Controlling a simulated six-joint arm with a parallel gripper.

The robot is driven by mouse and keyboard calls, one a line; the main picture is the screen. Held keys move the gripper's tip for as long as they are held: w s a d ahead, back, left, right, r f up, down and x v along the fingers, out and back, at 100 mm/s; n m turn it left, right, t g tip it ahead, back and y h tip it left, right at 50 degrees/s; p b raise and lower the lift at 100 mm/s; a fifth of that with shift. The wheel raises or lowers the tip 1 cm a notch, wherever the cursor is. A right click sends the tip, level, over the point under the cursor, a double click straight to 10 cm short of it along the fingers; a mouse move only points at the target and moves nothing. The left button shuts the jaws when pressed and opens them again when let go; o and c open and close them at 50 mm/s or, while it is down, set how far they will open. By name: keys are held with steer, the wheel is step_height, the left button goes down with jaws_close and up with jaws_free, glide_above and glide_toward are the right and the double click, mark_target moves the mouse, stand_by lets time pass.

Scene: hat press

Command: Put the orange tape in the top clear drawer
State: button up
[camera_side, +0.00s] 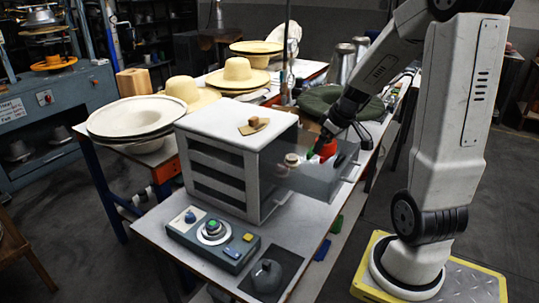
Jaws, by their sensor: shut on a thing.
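The orange tape (327,150) is a small red-orange shape at the open top clear drawer (312,181). My gripper (326,138) reaches down from the upper right and is shut on the tape. The tape appears to be over or within the drawer; its exact height above the drawer floor cannot be told. The see-through drawer is pulled out to the right from a white cabinet (233,120). A small beige round item (292,160) shows at the drawer's left end. My fingertips are small and partly hidden.
A control box (213,238) with knobs and a grey rounded object (267,275) on a dark mat stand at the table front. A small brown block (254,122) lies on the cabinet top. A green hat (335,101) lies behind the drawer. Pale hats (136,116) stand behind left.

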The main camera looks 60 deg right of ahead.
mark_target(318, 172)
steer(key=shift+f, duration=1.8)
steer(key=shift+f, duration=0.1)
steer(key=shift+f, duration=1.7)
steer(key=shift+f, duration=0.1)
steer(key=o, duration=1.1)
steer(key=shift+s+r, duration=0.1)
steer(key=shift+r, duration=0.35)
steer(key=v, duration=1.1)
steer(key=shift+r, duration=0.2)
